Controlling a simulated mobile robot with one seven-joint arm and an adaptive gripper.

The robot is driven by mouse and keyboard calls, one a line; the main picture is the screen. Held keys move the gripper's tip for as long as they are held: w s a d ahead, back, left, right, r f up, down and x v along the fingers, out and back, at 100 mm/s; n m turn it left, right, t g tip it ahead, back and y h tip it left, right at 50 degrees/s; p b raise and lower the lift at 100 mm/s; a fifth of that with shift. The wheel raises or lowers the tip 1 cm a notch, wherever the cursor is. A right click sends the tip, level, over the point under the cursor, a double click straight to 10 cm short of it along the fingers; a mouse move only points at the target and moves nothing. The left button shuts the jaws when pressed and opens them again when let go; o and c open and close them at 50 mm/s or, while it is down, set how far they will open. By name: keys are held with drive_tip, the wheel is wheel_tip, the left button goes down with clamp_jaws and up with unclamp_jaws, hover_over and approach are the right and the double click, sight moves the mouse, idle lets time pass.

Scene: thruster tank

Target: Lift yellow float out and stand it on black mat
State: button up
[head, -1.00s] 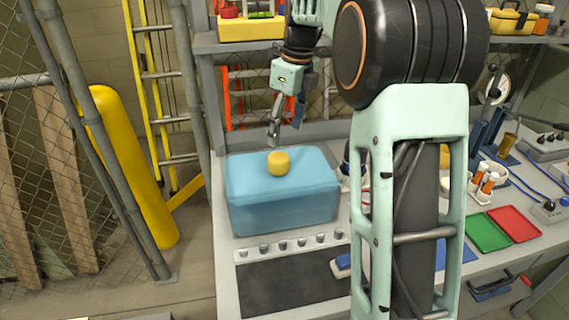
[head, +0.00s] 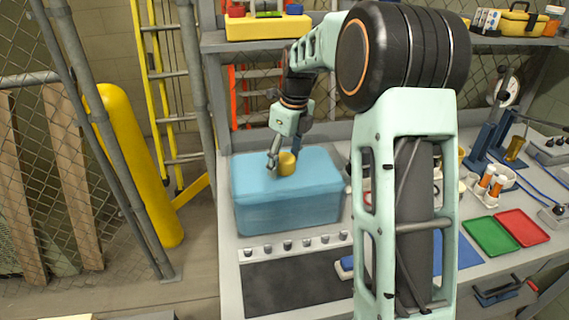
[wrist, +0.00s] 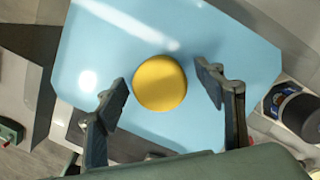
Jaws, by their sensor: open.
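The yellow float (head: 286,164) is a short round cylinder at the top of the blue water tank (head: 288,210). In the wrist view the float (wrist: 159,83) shows as a yellow disc against the light blue surface. My gripper (head: 283,160) is open just above and around the float. In the wrist view the fingers (wrist: 165,92) stand apart, one on each side of the float, with a gap at the right finger; contact at the left finger cannot be told. The black mat (head: 290,287) lies flat and bare in front of the tank.
A strip with several small knobs (head: 288,247) lies between tank and mat. A green tray (head: 490,236) and a red tray (head: 522,228) lie at the right. A dark cylinder (wrist: 300,112) stands beside the tank. My arm hides part of the bench.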

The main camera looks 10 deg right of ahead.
sight(283, 158)
drive_tip(key=c, duration=0.9)
drive_tip(key=shift+r, duration=0.6)
drive_tip(key=r, duration=0.2)
drive_tip(key=shift+s+r, duration=0.25)
drive_tip(key=shift+r, duration=0.15)
drive_tip(key=s+r, duration=0.9)
drive_tip(key=s, duration=0.4)
drive_tip(key=shift+s+r+p, duration=0.15)
drive_tip(key=shift+r+p, duration=2)
drive_tip(key=shift+r, duration=0.4)
drive_tip(key=shift+s+r+p, duration=0.1)
drive_tip(key=shift+r+p, duration=2)
drive_tip(key=shift+r, duration=0.4)
